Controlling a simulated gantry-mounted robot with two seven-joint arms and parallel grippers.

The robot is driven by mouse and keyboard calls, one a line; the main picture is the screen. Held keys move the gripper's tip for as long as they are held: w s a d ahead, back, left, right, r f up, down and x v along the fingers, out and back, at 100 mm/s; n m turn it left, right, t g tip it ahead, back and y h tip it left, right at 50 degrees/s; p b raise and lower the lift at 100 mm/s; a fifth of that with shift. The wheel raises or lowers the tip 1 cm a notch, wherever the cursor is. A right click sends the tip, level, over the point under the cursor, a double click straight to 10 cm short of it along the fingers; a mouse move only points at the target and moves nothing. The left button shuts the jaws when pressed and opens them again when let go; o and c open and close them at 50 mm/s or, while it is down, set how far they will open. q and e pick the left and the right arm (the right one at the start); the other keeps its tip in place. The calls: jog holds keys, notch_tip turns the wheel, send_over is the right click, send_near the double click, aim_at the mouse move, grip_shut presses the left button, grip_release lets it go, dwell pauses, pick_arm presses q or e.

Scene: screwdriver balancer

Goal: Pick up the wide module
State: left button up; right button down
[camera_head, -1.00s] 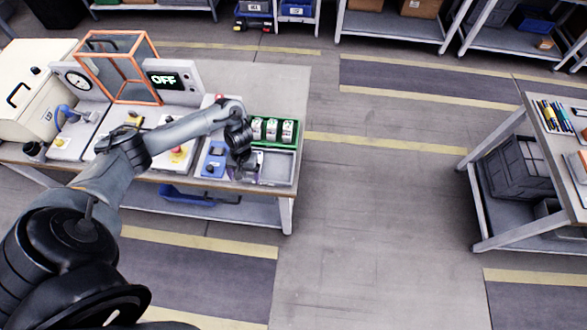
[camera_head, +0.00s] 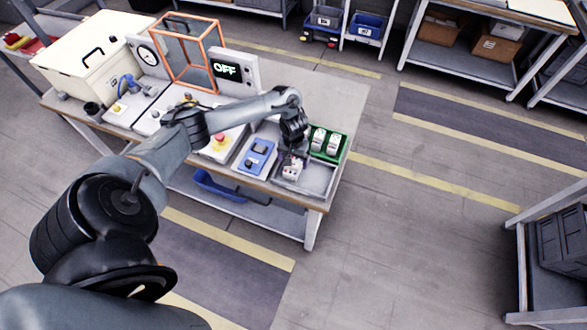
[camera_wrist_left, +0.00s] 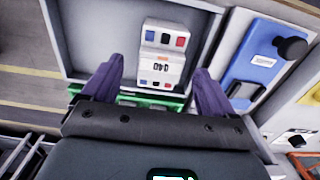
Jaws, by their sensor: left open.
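A white module (camera_wrist_left: 163,55) with red and blue squares and a printed number lies in a grey tray (camera_wrist_left: 95,25). In the head view the module (camera_head: 293,168) shows just below my left gripper. My left gripper (camera_wrist_left: 157,85) is open, with its purple fingers apart on either side of the module's near end. I see gaps beside the module, and cannot tell how far the fingertips are above the tray floor. A green rack (camera_head: 343,152) behind the grey tray holds white modules (camera_head: 333,143); my arm hides part of it. My right gripper is not in view.
A blue device (camera_head: 258,157) stands left of the grey tray, also close to the fingers in the left wrist view (camera_wrist_left: 262,55). A red-button box (camera_head: 220,143), an orange frame (camera_head: 190,52) and an OFF display (camera_head: 227,70) stand further left.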

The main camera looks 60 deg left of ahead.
aim_at(294, 163)
pick_arm(q)
jog(key=shift+w+a+f+b, duration=0.1)
jog(key=shift+f+b, duration=0.35)
jog(key=shift+f, duration=1.9)
jog(key=c, duration=1.2)
jog(key=shift+o, duration=0.2)
jog(key=shift+r, duration=0.2)
